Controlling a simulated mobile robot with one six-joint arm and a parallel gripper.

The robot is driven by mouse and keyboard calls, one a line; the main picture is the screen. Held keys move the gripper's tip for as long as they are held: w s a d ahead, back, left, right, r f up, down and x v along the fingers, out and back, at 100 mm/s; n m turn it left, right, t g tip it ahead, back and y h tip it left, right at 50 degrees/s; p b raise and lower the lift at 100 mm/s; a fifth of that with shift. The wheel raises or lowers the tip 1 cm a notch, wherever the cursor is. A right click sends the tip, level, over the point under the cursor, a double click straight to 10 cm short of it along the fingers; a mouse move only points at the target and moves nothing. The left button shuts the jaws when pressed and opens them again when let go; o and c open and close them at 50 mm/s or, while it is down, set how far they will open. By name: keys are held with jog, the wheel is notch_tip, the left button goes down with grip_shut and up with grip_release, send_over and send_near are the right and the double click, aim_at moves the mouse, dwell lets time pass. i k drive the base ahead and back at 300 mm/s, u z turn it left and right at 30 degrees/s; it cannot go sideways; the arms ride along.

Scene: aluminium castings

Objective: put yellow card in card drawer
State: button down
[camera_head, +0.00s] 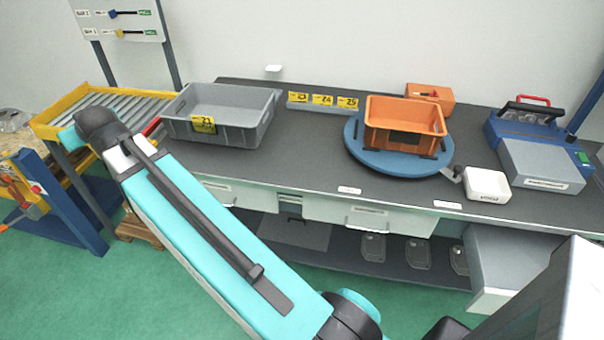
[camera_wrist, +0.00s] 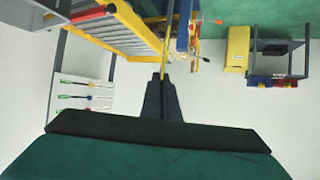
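In the wrist view my gripper (camera_wrist: 164,78) has its fingers close together on a thin yellow strip (camera_wrist: 168,40), which looks like a yellow card seen edge-on. The gripper's end is hidden behind my arm in the head view. Other yellow cards stand in a rack (camera_head: 322,108) at the back of the bench, and one is on the front of the grey bin (camera_head: 240,135). Light-fronted drawers (camera_head: 365,217) sit under the bench top. A grey unit at lower right (camera_head: 510,262) juts out. I cannot read which drawer is for cards.
An orange crate (camera_head: 403,117) stands on a blue turntable (camera_head: 400,163). A yellow-framed roller conveyor (camera_head: 120,103) and a blue-framed stand (camera_head: 72,205) are at left. Green floor lies in front.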

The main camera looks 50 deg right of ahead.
aim_at(507, 277)
jog(key=u, duration=0.05)
jog(key=k, duration=1.1)
jog(key=u, duration=0.05)
